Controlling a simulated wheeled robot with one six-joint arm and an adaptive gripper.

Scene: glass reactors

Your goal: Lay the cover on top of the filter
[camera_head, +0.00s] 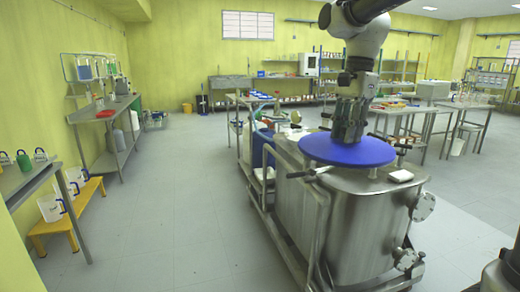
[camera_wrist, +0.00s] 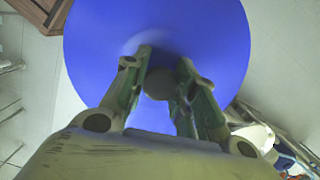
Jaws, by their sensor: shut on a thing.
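The cover is a round blue disc (camera_head: 325,150) with a knob in its middle. It is level over the top of the filter, a boxy stainless-steel vessel (camera_head: 345,215). I cannot tell whether it touches the rim; it hides the filter's opening. My gripper (camera_head: 346,138) points down at the middle of the cover and is shut on its knob. In the wrist view the blue cover (camera_wrist: 215,35) fills the upper middle, and the dark round knob (camera_wrist: 159,82) sits between the fingers of my gripper (camera_wrist: 162,68).
Clamp handles stand around the filter's top, and a flanged port (camera_head: 425,206) sticks out at its right. A frame rail (camera_head: 318,225) runs along its left. A steel side table (camera_head: 120,130) and a yellow bench (camera_head: 70,212) line the left wall. The grey floor (camera_head: 190,200) between is clear.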

